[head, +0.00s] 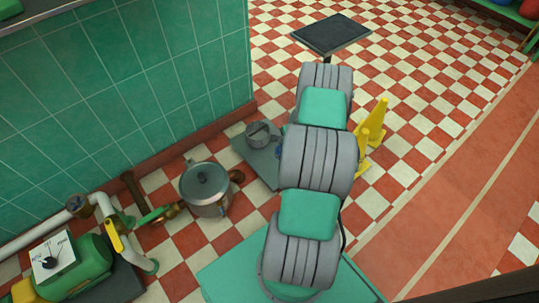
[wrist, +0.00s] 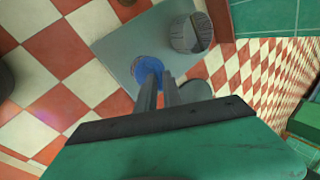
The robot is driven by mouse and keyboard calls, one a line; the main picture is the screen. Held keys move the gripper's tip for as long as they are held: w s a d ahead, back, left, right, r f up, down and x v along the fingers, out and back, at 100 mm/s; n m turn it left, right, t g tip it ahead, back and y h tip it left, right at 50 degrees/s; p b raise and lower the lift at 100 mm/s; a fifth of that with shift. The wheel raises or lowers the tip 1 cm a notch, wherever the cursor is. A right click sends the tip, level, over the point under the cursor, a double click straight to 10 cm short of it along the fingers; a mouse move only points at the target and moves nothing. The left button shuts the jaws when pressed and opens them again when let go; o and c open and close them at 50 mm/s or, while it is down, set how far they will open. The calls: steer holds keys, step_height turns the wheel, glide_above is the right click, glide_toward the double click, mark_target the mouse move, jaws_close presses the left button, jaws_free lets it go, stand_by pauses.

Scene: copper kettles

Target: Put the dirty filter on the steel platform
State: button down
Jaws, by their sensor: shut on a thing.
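The steel platform is a flat grey plate (head: 253,161) on the floor beside the green wall; it also fills the upper middle of the wrist view (wrist: 118,42). My gripper (wrist: 157,78) points down over this plate, shut on a round blue thing (wrist: 149,68). A bit of the blue thing shows beside my arm in the head view (head: 279,152). The fingers partly cover it, and I cannot tell whether it touches the plate. A grey ridged cylinder (wrist: 190,34) stands on the plate, apart from my fingers. I cannot tell which of these two is the dirty filter.
A lidded metal pot (head: 207,186) stands left of the plate, near white pipework (head: 40,242) and a green machine (head: 75,270). Yellow cones (head: 376,120) stand right of my arm. A dark square top (head: 331,34) stands farther back.

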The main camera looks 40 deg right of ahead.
steer(key=s+d+m+b, duration=0.1)
steer(key=s+d+b, duration=0.1)
steer(key=s+d, duration=0.15)
steer(key=s+a+f+n+y, duration=0.1)
steer(key=s+a+n, duration=0.35)
steer(key=a, duration=0.35)
steer(key=w+d+f+b, duration=0.3)
steer(key=w+b, duration=0.1)
steer(key=w, duration=0.1)
steer(key=w+d+f+b, duration=0.2)
steer(key=shift+w+d+f, duration=0.3)
steer(key=shift+w+d, duration=0.05)
steer(key=shift+w, duration=0.05)
steer(key=w+d+f+b, duration=0.1)
steer(key=f, duration=0.1)
steer(key=w+f+b, duration=0.1)
steer(key=f+b, duration=0.1)
steer(key=f, duration=0.1)
steer(key=w+d+f+b, duration=0.1)
steer(key=f, duration=0.2)
steer(key=shift+w+d, duration=0.3)
steer(key=shift+r+m, duration=0.2)
steer(key=shift+m, duration=0.05)
steer(key=c, duration=1.5)
jaws_free()
steer(key=shift+f, duration=0.15)
